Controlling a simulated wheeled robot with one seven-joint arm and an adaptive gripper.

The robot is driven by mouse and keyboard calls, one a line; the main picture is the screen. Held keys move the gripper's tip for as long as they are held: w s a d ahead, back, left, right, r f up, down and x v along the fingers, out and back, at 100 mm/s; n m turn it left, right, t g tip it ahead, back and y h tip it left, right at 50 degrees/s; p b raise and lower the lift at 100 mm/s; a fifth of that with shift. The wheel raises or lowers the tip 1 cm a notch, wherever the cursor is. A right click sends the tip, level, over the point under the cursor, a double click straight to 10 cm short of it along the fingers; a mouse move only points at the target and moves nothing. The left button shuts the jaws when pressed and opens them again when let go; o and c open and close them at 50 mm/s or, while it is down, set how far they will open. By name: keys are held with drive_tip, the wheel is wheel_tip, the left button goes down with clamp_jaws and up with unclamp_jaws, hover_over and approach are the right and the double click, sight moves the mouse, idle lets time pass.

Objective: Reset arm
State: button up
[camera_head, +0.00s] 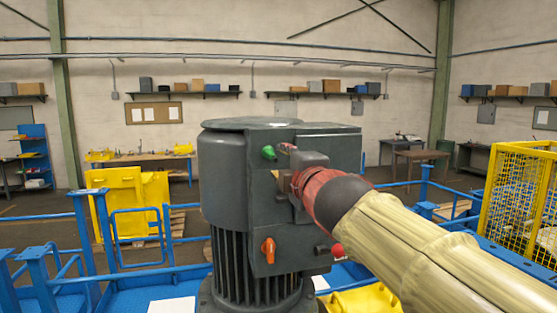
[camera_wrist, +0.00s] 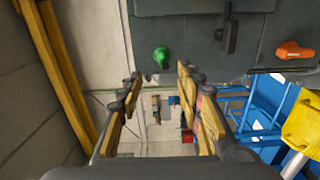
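My gripper (camera_wrist: 160,78) is open in the wrist view, its two yellow-padded fingers well apart with nothing held between them. A green knob (camera_wrist: 161,57) on the dark grey machine lies just past the fingertips in that view, apart from both fingers. In the head view my arm reaches in from the right, with its wrist in front of the grey machine (camera_head: 225,180). The green knob (camera_head: 268,152) is left of the wrist there. The fingers are mostly hidden or too small to tell in the head view.
An orange knob (camera_head: 268,250) sits low on the machine, and a red knob (camera_head: 337,250) shows below my wrist. Blue railings (camera_head: 140,225) surround the platform. A yellow cage (camera_head: 520,195) stands at the right, a yellow machine (camera_head: 130,200) at the left.

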drive_tip(key=shift+s+d, duration=0.15)
drive_tip(key=shift+s, duration=0.3)
drive_tip(key=s+d+f+m+g+h+b, duration=0.1)
drive_tip(key=s+d+f+m+g, duration=0.2)
drive_tip(key=f, duration=0.5)
drive_tip(key=s+d+f+m+g+h+b, duration=0.1)
drive_tip(key=d+f+m+h, duration=0.1)
drive_tip(key=f+m, duration=0.35)
drive_tip(key=s+d+f+m+g+h, duration=0.1)
drive_tip(key=s+d+f+m+g, duration=0.15)
drive_tip(key=f, duration=0.65)
drive_tip(key=s+d+f+m+g+b, duration=0.1)
drive_tip(key=s+d+f+m+b, duration=0.2)
drive_tip(key=s+f+b, duration=0.4)
drive_tip(key=s+d+f+m+g+b, duration=0.2)
drive_tip(key=s+f+b, duration=0.4)
drive_tip(key=f, duration=1.3)
drive_tip(key=s+d+f+m+g+h+b, duration=0.1)
drive_tip(key=s+d+f+m+b, duration=0.4)
drive_tip(key=s+f, duration=0.7)
wheel_tip(320, 180, down, 2)
drive_tip(key=g+b, duration=0.1)
drive_tip(key=b, duration=0.1)
drive_tip(key=shift+s+b, duration=0.35)
